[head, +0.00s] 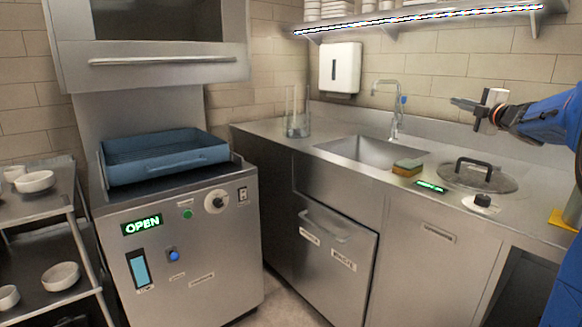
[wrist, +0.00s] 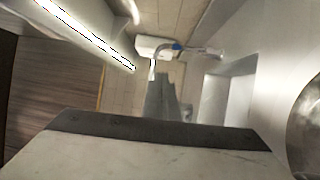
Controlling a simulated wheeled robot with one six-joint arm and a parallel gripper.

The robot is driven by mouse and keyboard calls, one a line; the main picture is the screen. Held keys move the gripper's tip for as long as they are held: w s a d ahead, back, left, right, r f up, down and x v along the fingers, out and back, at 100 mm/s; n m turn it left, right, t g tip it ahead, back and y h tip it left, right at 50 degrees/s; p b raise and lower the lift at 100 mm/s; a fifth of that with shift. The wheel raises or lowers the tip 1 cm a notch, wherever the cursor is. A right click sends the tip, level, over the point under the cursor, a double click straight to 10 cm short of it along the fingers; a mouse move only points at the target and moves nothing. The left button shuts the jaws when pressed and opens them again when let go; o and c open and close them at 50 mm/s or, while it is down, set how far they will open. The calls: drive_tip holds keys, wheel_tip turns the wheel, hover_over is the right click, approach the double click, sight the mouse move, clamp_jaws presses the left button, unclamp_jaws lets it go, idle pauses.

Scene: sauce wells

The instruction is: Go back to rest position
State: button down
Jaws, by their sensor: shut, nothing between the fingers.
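My gripper (head: 464,103) is at the right of the head view, on the end of my blue arm. It is raised above the counter, over the area behind the lidded well, and points left. Its fingers are shut with nothing between them. In the wrist view the shut fingers (wrist: 169,92) show in the middle, pointing toward the tap and the back wall. The gripper touches nothing that I can see.
The counter (head: 270,127) holds a sink (head: 375,152), a tap (head: 395,110), a sponge (head: 407,168), a glass-lidded well (head: 477,177) and a clear container (head: 297,124). A shelf (head: 420,16) hangs above. At left stand an appliance marked OPEN with a blue tray (head: 165,158) and a bowl cart.

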drive_tip(key=s+a+f+m+g+h, duration=0.1)
drive_tip(key=s+a+f+m+h, duration=0.1)
drive_tip(key=s+a+m+h, duration=0.35)
drive_tip(key=s+a+f+m+g+h, duration=0.1)
drive_tip(key=s+a+f+m+h, duration=0.15)
drive_tip(key=s+m, duration=0.5)
drive_tip(key=s+a+f+m+g+y, duration=0.1)
drive_tip(key=s+a+f+g, duration=0.3)
drive_tip(key=s+f, duration=0.6)
drive_tip(key=s+a+f+m+g+y, duration=0.1)
drive_tip(key=s+a+f+m+g, duration=0.3)
drive_tip(key=s, duration=1.2)
drive_tip(key=s+a+f+m+g+y, duration=0.2)
drive_tip(key=s+a+f, duration=0.8)
drive_tip(key=f, duration=0.8)
drive_tip(key=s+g, duration=0.1)
drive_tip(key=s, duration=0.2)
drive_tip(key=shift+s+g, duration=0.25)
drive_tip(key=shift+g, duration=0.15)
